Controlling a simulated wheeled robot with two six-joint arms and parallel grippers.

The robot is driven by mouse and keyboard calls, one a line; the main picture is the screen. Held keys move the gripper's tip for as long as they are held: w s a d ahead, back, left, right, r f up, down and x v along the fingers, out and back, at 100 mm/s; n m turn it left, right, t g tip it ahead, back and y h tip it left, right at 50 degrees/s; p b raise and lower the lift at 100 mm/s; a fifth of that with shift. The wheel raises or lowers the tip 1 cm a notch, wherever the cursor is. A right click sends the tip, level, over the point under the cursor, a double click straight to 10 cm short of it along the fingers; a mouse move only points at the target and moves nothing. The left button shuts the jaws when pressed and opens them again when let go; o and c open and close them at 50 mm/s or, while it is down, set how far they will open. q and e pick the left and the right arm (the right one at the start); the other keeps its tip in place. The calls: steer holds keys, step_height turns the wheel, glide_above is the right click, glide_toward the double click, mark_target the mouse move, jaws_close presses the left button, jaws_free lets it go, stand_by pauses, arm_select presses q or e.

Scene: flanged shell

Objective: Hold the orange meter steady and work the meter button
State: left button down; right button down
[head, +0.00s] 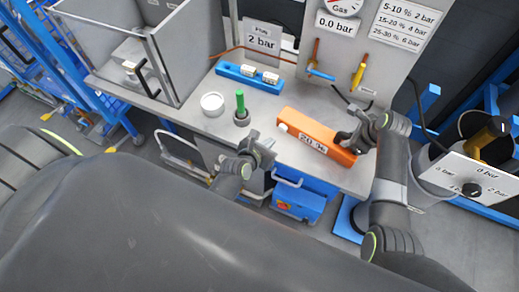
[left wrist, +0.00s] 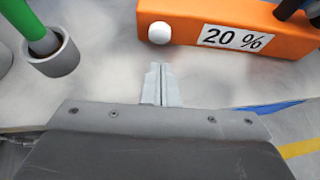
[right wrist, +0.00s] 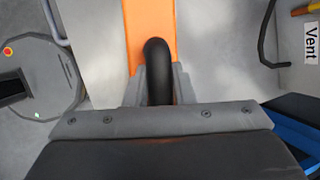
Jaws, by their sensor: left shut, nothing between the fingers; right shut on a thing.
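The orange meter (head: 312,136) lies on the grey bench top, its label reading about 20 %. In the left wrist view the meter (left wrist: 285,22) shows its "20 %" label and the white round button (left wrist: 159,33) at its left end. My right gripper (right wrist: 158,88) is shut on the meter's black handle (right wrist: 157,62), at the meter's right end in the head view. My left gripper (head: 264,147) is shut and empty. In the left wrist view its closed fingertips (left wrist: 161,68) point at the button, just short of it, with a small gap between.
A green stick (head: 240,101) stands in a small grey cup left of the meter, near my left gripper. A white round dish (head: 212,103) and a blue holder (head: 247,77) lie further left and back. A blue box (head: 297,200) is below the bench's front edge.

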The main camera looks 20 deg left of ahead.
arm_select(q)
steer(key=v, duration=0.6)
steer(key=shift+s, duration=0.25)
arm_select(e)
steer(key=shift+d+f, duration=0.15)
arm_select(q)
steer(key=shift+a, duration=0.1)
arm_select(e)
steer(key=c, duration=1.1)
jaws_free()
steer(key=shift+c, duration=0.2)
arm_select(q)
steer(key=shift+w, duration=0.1)
